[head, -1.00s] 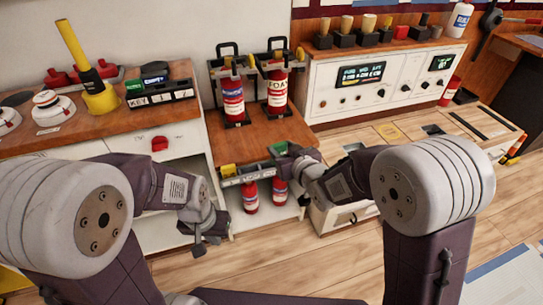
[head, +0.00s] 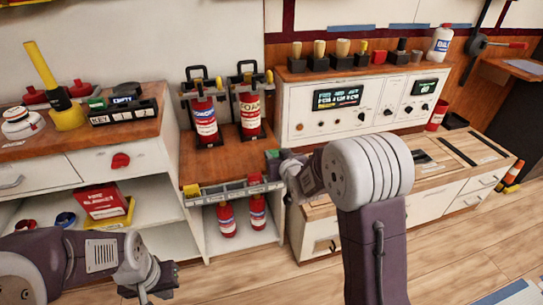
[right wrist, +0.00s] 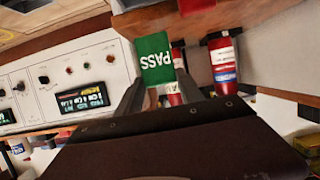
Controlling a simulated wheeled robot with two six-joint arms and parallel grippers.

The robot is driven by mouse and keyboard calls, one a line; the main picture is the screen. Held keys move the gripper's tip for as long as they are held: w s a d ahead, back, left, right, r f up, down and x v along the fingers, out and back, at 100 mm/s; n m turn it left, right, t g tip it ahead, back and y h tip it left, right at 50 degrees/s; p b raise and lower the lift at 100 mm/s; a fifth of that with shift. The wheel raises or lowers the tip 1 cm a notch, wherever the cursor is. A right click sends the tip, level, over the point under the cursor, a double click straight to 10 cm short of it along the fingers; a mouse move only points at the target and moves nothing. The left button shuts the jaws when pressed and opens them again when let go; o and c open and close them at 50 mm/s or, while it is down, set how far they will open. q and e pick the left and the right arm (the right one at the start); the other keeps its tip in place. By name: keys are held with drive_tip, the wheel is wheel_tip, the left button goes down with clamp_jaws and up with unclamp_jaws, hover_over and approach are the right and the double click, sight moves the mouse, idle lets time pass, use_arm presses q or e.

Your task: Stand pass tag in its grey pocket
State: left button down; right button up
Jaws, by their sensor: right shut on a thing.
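The green pass tag (right wrist: 156,60) is held between the fingers of my right gripper (right wrist: 152,88), with PASS upside down in the right wrist view. In the head view the tag (head: 271,155) is small and partly hidden by my right gripper (head: 282,165). It is above the right end of a pocket row (head: 228,189) on the front edge of the wooden counter. The row has a yellow part at its left end, greyish pockets in the middle and a red piece near the right. Which pocket is the tag's I cannot tell. My left gripper (head: 150,282) is low at the left, its fingers unclear.
Two red extinguishers (head: 203,115) stand on the counter behind the row, and more red bottles (head: 227,218) stand below it. A white control panel (head: 350,100) is at the back right. Open shelves with a red box (head: 103,200) are at left.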

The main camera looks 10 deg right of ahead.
drive_tip(key=shift+a, duration=0.1)
wheel_tip(320, 180, down, 6)
drive_tip(key=b, duration=0.5)
drive_tip(key=shift+f+b, duration=0.15)
drive_tip(key=shift+b, duration=0.3)
idle(1.3)
drive_tip(key=shift+f+b, duration=0.3)
drive_tip(key=shift+f+b, duration=0.95)
drive_tip(key=shift+f, duration=0.1)
drive_tip(key=o, duration=1.4)
drive_tip(key=shift+r, duration=0.1)
